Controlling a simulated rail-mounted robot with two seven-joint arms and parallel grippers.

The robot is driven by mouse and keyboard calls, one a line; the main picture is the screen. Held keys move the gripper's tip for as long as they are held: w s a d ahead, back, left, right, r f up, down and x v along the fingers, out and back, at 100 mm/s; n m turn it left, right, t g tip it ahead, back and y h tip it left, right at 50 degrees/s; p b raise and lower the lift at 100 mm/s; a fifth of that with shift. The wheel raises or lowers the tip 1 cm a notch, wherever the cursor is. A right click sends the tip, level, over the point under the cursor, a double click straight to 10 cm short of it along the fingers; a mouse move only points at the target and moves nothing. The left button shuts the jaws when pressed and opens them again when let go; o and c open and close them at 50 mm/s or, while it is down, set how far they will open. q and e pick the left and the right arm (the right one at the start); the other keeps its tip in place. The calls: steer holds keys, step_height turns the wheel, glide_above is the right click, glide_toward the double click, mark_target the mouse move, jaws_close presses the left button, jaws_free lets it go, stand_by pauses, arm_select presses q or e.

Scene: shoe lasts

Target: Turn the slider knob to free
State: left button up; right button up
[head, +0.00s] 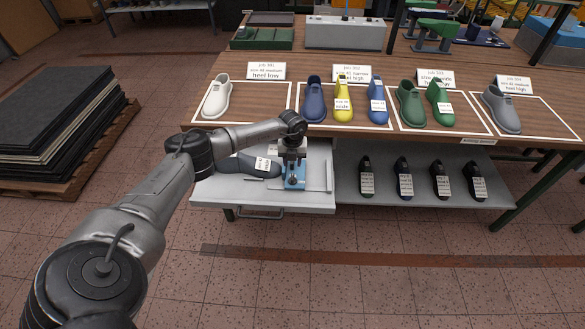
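A blue slider fixture (295,184) sits on the pulled-out grey tray (265,202) at the front of the bench, beside a grey rail at its right. My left gripper (292,170) points down right over the blue fixture, at its upper part. The fingers and the knob are too small and too close together to tell whether they touch or whether the fingers are shut. A dark shoe last (245,165) with a white label lies on the tray left of the fixture, partly behind my arm. My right gripper is not in view.
The bench top (320,76) holds shoe lasts in white-outlined areas with job signs. Several dark labelled lasts stand on the lower shelf (430,170) at the right. A stack of dark sheets (60,110) on a pallet is at the left. The floor in front is clear.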

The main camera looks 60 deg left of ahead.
arm_select(q)
step_height(320, 180, up, 5)
steer(key=shift+r, duration=0.1)
stand_by(0.6)
stand_by(0.3)
